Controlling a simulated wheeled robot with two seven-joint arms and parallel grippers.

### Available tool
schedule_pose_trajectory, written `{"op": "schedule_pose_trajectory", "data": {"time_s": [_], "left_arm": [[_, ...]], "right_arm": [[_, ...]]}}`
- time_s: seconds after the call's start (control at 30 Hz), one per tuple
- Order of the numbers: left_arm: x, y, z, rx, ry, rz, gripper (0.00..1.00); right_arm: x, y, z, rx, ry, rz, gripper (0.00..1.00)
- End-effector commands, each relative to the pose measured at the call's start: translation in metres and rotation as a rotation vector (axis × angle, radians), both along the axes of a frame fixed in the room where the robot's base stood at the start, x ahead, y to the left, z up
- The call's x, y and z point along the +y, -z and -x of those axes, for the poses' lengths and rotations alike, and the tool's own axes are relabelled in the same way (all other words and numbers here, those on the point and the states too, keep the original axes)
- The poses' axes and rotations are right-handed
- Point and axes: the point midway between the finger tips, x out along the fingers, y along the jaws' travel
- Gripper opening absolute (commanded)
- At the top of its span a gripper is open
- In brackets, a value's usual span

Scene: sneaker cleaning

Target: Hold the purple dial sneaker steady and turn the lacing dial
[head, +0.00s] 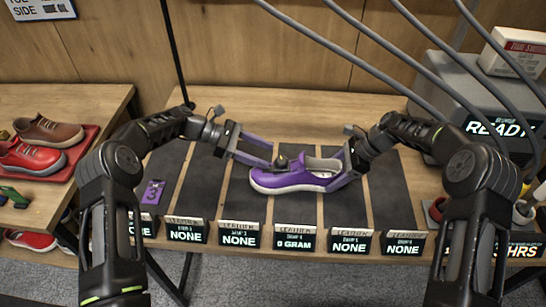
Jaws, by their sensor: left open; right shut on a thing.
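The purple sneaker (290,178) with a white sole sits upright on the middle dark mat, toe to the left and heel to the right. Its dark lacing dial (281,161) stands up on top near the tongue. My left gripper (270,156) is open, its purple fingers reaching from the left to right beside the dial; whether they touch it I cannot tell. My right gripper (341,180) is shut on the sneaker's heel, and the heel is partly hidden by its fingers.
Several dark label displays (294,239) line the table's front edge. A purple tag (153,192) lies on the left mat. A red tray (75,160) with shoes is on the left table. A grey machine (455,85) stands at the right. The mats beside the sneaker are clear.

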Motion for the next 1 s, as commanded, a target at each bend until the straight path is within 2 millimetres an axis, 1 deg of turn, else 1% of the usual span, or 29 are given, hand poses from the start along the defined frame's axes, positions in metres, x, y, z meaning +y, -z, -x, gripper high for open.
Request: {"op": "schedule_pose_trajectory", "data": {"time_s": [0.03, 0.1, 0.2, 0.53, 0.63, 0.7, 0.77, 0.87, 1.0], "left_arm": [[0.008, -0.003, -0.001, -0.001, -0.002, 0.000, 0.56], [0.017, -0.007, -0.002, -0.001, -0.002, 0.001, 0.56], [0.023, -0.010, -0.002, 0.000, 0.000, 0.002, 0.56], [0.025, -0.010, -0.002, 0.000, 0.000, 0.000, 0.56], [0.032, -0.014, -0.004, -0.006, -0.011, -0.004, 0.56], [0.041, -0.022, -0.008, -0.020, -0.026, -0.012, 0.56], [0.050, -0.030, -0.007, -0.027, -0.035, -0.020, 0.56], [0.062, -0.048, 0.002, -0.015, -0.061, -0.010, 0.56], [0.066, -0.068, 0.017, -0.003, -0.144, 0.034, 0.56]], "right_arm": [[0.000, 0.002, 0.002, 0.005, -0.002, 0.001, 0.12], [0.000, 0.002, 0.002, 0.004, -0.001, 0.001, 0.12], [0.000, 0.002, 0.001, 0.004, -0.001, 0.001, 0.12], [0.000, 0.002, 0.001, 0.003, -0.002, 0.001, 0.12], [0.000, 0.001, 0.001, 0.003, -0.002, 0.001, 0.12], [0.000, 0.001, 0.001, 0.003, -0.002, 0.001, 0.12], [0.000, 0.001, 0.001, 0.003, -0.002, 0.001, 0.12], [0.000, 0.001, 0.001, 0.003, -0.002, 0.001, 0.12], [0.000, 0.002, 0.001, 0.003, -0.002, 0.001, 0.12]]}}
